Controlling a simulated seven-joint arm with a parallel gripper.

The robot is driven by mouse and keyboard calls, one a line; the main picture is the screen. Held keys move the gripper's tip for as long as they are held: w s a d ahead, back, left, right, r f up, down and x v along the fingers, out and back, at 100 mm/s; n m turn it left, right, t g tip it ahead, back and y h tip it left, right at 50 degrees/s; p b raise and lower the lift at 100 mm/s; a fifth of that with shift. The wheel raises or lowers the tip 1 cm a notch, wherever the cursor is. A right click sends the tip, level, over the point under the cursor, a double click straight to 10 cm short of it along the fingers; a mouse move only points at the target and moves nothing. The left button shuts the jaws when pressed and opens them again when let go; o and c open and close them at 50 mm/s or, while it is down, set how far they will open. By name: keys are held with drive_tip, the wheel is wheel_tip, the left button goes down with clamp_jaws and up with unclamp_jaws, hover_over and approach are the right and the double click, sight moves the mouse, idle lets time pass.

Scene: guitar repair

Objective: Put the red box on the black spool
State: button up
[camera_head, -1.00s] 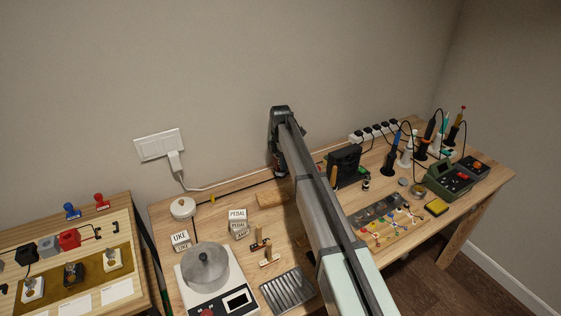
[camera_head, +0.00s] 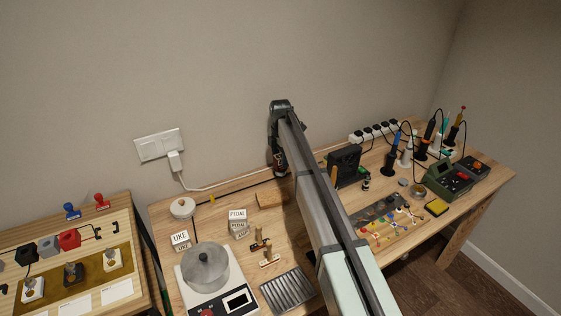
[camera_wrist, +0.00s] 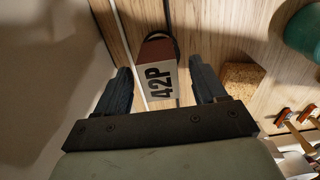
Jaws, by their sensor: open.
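In the wrist view, a box (camera_wrist: 155,52) with a dark red face and a white label reading "42P" (camera_wrist: 160,82) lies between the fingers of my gripper (camera_wrist: 161,86). The fingers are open, one on each side of the box, with a visible gap on both sides. In the head view my gripper (camera_head: 279,168) points down near the wall at the back edge of the table, and the box is mostly hidden there. A dark rounded edge shows just behind the box in the wrist view; I cannot tell whether it is the black spool.
A cork block (camera_head: 272,199) lies close to my gripper, also seen in the wrist view (camera_wrist: 240,76). A black boxy device (camera_head: 344,164) stands to the right. Small "PEDAL" boxes (camera_head: 238,222) and a scale with a metal pot (camera_head: 205,267) are at front left.

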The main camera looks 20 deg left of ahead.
sight(280, 156)
wheel_tip(280, 156, up, 10)
drive_tip(key=shift+f, duration=0.1)
